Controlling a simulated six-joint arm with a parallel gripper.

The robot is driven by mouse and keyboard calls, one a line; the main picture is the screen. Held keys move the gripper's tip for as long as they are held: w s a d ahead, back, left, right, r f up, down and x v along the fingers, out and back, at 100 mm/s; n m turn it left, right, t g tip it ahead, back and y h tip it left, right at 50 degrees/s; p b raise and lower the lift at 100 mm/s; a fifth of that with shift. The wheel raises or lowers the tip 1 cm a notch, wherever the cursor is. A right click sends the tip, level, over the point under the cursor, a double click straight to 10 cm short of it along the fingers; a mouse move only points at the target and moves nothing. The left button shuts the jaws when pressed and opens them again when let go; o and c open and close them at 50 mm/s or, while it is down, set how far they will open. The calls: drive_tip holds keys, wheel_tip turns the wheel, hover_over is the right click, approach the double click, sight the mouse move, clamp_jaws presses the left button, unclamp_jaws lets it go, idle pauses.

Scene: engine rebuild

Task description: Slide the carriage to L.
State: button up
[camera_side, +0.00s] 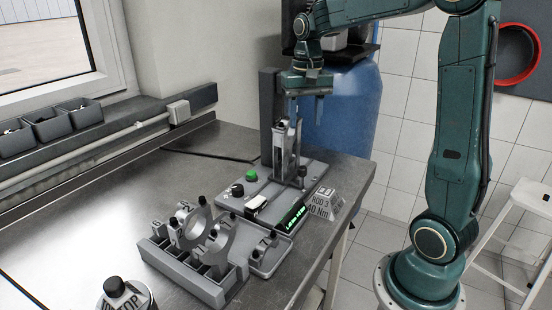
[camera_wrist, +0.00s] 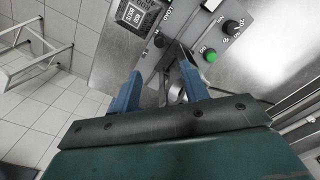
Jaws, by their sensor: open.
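A grey test fixture (camera_side: 315,172) stands at the far end of the steel bench, with a dark upright column (camera_side: 267,112) on it. A slim grey upright part (camera_side: 283,150) stands in front of the column; I cannot tell for sure if it is the carriage. My gripper (camera_side: 307,110) is open, above and slightly right of this part, with its fingers pointing down. In the wrist view, my blue fingers (camera_wrist: 160,93) stand apart, with grey metal (camera_wrist: 176,90) visible between them.
A green button (camera_side: 251,175), a black knob (camera_side: 238,190) and a lit display (camera_side: 294,217) are on the fixture. A rack (camera_side: 185,273) with numbered caps and rings stands nearer. The bench's left is mostly clear.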

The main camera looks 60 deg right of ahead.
sight(303, 167)
wheel_tip(303, 167, down, 13)
drive_tip(key=shift+f, duration=0.2)
idle(0.5)
clamp_jaws()
